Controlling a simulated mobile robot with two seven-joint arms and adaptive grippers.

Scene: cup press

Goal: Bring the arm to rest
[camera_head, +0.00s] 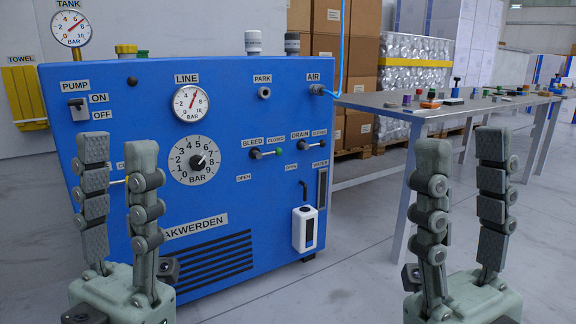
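My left gripper (118,160) is raised at the lower left in front of a blue machine (120,90). Its two jointed fingers point up, apart, with nothing between them. My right gripper (464,170) is raised at the lower right, in front of the floor and a metal table. Its fingers also stand apart and hold nothing. Neither gripper appears to touch anything. The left fingers hide part of the machine's front panel.
The machine's panel has a pump switch (77,107), a line gauge (192,103), a large dial (194,161) and bleed and drain levers. The metal table (380,101) at the right carries several small objects. Boxes (362,80) stand behind. Bare floor (350,270) lies between the grippers.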

